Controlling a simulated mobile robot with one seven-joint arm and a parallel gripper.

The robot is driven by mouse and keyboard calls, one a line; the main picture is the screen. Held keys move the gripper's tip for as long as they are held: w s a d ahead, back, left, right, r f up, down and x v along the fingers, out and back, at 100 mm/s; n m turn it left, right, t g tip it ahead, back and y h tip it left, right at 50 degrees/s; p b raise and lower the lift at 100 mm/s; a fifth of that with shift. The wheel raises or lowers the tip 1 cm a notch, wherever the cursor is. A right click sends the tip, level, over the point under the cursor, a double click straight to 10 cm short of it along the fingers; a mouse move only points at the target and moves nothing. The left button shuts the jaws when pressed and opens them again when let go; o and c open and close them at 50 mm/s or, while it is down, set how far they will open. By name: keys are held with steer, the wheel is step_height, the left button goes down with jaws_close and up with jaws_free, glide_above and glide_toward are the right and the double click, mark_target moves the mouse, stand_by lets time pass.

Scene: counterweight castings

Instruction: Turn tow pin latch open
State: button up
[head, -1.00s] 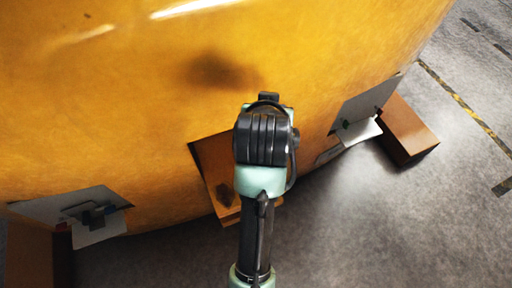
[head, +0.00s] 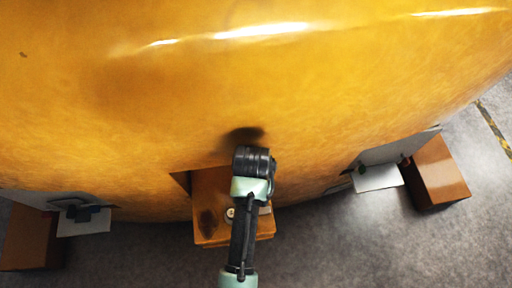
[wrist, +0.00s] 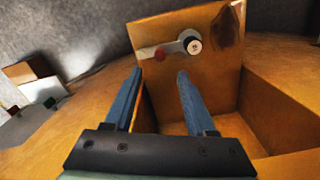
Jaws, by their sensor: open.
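The tow pin latch is a grey lever (wrist: 178,48) with a red end (wrist: 160,55) and a round white-and-black knob (wrist: 193,45). It is mounted on an orange-brown plate (wrist: 218,70) with a dark stain, seen in the wrist view. In the head view the plate (head: 208,238) juts from a recess in the yellow casting, with part of the latch (head: 231,212) beside my arm. My gripper (wrist: 160,72) is open, its two blue fingers pointing at the plate, with the red end showing between and just above the fingertips. The fingers are hidden in the head view.
The large yellow casting (head: 150,110) fills most of the head view. Brown boxes stand at right (head: 438,172) and left (head: 30,238), near grey plates with white tabs. Grey floor (head: 340,250) is open in front.

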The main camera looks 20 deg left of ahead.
step_height(320, 180, down, 11)
steer(key=shift+s+r+b, duration=0.1)
steer(key=shift+b, duration=0.35)
jaws_close()
stand_by(1.2)
